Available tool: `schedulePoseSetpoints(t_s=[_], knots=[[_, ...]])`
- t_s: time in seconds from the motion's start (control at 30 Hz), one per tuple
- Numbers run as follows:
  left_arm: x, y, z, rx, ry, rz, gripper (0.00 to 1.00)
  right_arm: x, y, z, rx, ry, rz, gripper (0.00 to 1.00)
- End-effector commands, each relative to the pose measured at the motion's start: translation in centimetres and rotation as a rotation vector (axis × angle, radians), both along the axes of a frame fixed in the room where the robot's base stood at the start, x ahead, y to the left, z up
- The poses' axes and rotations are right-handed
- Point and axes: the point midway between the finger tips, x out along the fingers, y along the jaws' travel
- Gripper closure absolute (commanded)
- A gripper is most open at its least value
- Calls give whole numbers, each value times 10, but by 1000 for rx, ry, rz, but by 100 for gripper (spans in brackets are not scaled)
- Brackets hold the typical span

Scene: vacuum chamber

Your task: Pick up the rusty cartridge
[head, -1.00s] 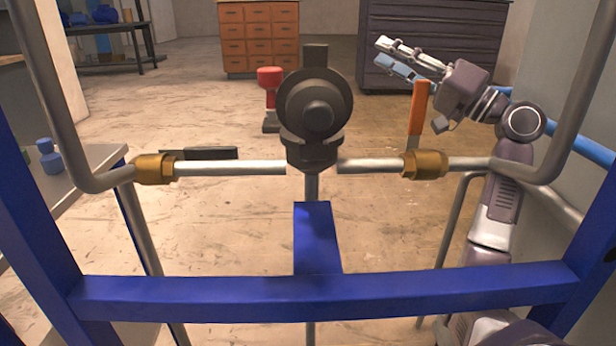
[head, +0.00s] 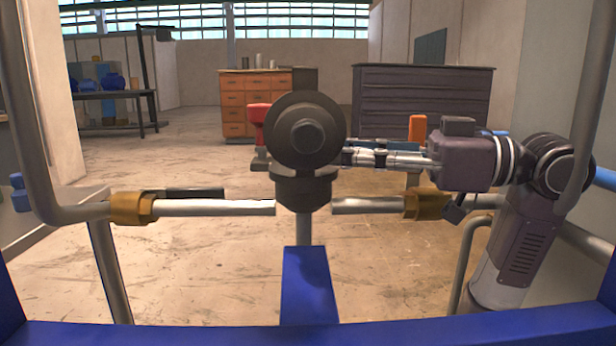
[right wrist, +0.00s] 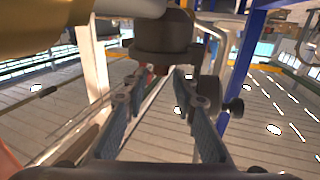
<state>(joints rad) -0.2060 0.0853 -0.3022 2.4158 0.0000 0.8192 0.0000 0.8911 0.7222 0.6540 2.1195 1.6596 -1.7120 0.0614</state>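A dark round fitting (head: 305,130) sits on an upright post at the middle of the pipe frame, with a narrower dark neck below. I see nothing I can clearly call a rusty cartridge; whether the dark fitting holds it, I cannot tell. My right gripper (head: 352,158) points left, its fingertips close to the fitting's right side and partly hidden behind it. In the right wrist view, its two fingers (right wrist: 158,88) are apart, with the dark body (right wrist: 165,42) just ahead of and above them. Contact is not clear. My left gripper is not in view.
Grey pipes with brass nuts (head: 132,208) run to both sides of the fitting. A blue frame bar (head: 400,334) crosses the front. An orange drawer cabinet (head: 262,100) and a dark cabinet (head: 420,100) stand behind, with open floor between.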

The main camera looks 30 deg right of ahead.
Motion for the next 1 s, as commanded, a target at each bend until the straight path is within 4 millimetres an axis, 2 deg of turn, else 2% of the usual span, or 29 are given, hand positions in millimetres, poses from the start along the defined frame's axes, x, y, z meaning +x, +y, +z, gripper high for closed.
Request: schedulePoseSetpoints(t_s=[0.33, 0.67, 0.9, 1.0], knots=[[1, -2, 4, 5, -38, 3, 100, 34, 33, -2, 3, 0, 4, 74], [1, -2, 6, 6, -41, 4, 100, 40, 38, -1, 3, 1, 1, 74], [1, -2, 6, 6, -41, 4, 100, 40, 37, -1, 3, 1, 0, 100], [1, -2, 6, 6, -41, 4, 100, 40, 37, -1, 4, 0, 0, 100]])
